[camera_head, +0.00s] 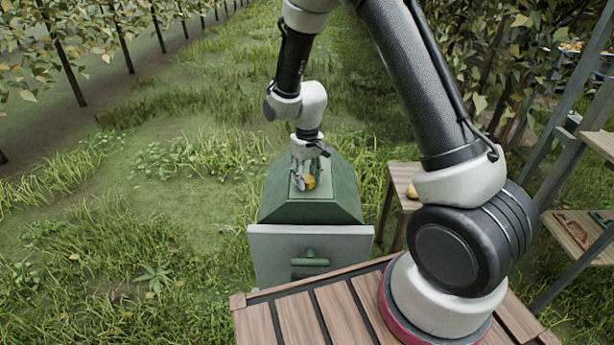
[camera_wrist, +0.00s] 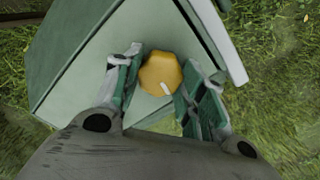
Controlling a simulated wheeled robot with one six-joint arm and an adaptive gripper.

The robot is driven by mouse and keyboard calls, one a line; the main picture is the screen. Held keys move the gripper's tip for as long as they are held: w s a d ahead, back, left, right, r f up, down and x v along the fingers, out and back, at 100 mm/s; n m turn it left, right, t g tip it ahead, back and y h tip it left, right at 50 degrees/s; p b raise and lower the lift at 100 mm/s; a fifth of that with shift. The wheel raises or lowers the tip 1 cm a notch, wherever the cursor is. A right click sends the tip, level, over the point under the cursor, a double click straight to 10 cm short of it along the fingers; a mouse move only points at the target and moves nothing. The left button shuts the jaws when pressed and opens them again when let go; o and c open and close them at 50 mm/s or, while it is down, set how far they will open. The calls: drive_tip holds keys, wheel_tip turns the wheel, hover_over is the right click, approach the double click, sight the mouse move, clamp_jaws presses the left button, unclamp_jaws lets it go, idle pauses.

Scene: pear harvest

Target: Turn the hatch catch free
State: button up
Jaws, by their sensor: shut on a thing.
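The hatch catch is a yellow-orange lobed knob (camera_wrist: 160,74) with a white mark, on the pale green top panel (camera_wrist: 95,62) of a green box. The knob also shows in the head view (camera_head: 309,182) on top of the green box (camera_head: 335,200). My gripper (camera_wrist: 155,85) points down at the panel with one green-padded finger on each side of the knob. It is shut on the knob. In the head view my gripper (camera_head: 309,166) partly covers the knob. The catch's parts below the knob are hidden.
A grey front panel with a green handle (camera_head: 310,257) is on the near side of the box. A slatted wooden deck (camera_head: 300,317) lies in front. A small wooden table (camera_head: 403,178) with a yellow fruit (camera_head: 411,191) stands to the right. Open grass lies left.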

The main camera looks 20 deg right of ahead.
sight(307, 178)
drive_tip(key=shift+n, duration=1.1)
drive_tip(key=o, duration=1.1)
drive_tip(key=shift+c, duration=0.2)
wheel_tip(307, 178, up, 12)
